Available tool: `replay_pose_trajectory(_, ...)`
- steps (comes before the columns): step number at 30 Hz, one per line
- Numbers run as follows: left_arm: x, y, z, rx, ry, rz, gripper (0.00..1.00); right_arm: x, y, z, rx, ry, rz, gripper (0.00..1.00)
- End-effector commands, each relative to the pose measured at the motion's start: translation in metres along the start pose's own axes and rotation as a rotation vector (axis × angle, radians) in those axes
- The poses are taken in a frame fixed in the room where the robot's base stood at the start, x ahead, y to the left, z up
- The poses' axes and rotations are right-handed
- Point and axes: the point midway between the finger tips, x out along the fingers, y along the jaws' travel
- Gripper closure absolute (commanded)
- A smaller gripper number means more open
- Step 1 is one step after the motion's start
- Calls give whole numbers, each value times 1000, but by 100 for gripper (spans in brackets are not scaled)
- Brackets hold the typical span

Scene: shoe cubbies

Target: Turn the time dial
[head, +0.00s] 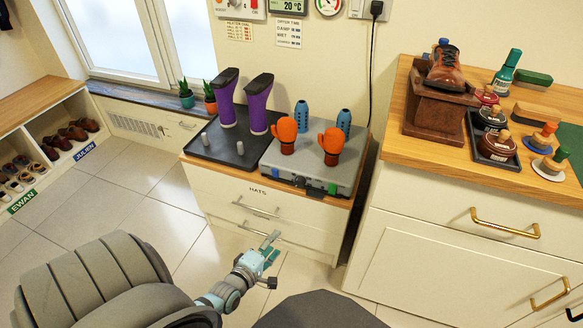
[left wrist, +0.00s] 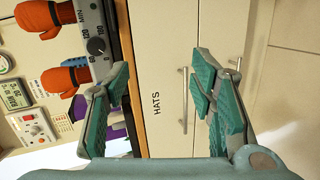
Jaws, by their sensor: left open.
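The time dial (left wrist: 96,46) is a dark round knob with minute markings around it, on the front panel of a grey glove dryer. The grey dryer (head: 262,163) stands on the white cabinet in the head view, and the dial is small on its front edge there. My left gripper (head: 268,252) is open and empty, in front of the cabinet drawers and below the dryer. In the left wrist view the open fingers (left wrist: 160,82) frame the HATS drawer front, and the dial lies up and left of them, apart from both. My right gripper is not in view.
Orange gloves (head: 331,146) and blue posts stand on the dryer, beside purple boots (head: 259,105) on a black tray (head: 196,149). Drawer handles (head: 255,207) stick out below. A wooden-topped cabinet (head: 390,150) with shoe-care items stands right. Floor at left is clear.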

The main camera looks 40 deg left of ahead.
Motion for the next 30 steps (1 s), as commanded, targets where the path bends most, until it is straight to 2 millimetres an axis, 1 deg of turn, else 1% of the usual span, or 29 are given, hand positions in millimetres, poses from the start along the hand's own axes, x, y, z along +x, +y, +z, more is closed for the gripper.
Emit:
replay_pose_trajectory(1, 20, 3, -5, -182, -1, 115, 50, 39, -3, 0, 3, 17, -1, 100)
replay_pose_trajectory(3, 26, 34, -11, -412, -24, 245, 50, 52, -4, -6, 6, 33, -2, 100)
replay_pose_trajectory(6, 29, 61, -16, -583, -56, 336, 50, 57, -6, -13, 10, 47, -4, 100)
replay_pose_trajectory(8, 34, 70, -17, -615, -62, 353, 50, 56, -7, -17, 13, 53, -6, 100)
replay_pose_trajectory(11, 50, 79, -18, -617, -62, 354, 50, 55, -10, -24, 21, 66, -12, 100)
replay_pose_trajectory(14, 77, 87, -19, -615, -62, 354, 50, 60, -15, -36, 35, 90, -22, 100)
replay_pose_trajectory(15, 89, 90, -20, -614, -61, 354, 50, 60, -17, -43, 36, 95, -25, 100)
replay_pose_trajectory(17, 106, 96, -21, -613, -61, 353, 50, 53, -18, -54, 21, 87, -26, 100)
replay_pose_trajectory(18, 116, 99, -21, -613, -61, 351, 50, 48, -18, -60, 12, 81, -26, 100)
replay_pose_trajectory(21, 137, 106, -22, -612, -60, 350, 50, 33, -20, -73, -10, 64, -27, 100)
replay_pose_trajectory(24, 149, 111, -23, -612, -60, 347, 50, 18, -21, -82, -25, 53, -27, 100)
replay_pose_trajectory(27, 156, 115, -23, -612, -61, 347, 50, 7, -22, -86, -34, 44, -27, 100)
replay_pose_trajectory(30, 160, 117, -23, -611, -60, 345, 50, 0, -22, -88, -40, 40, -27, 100)
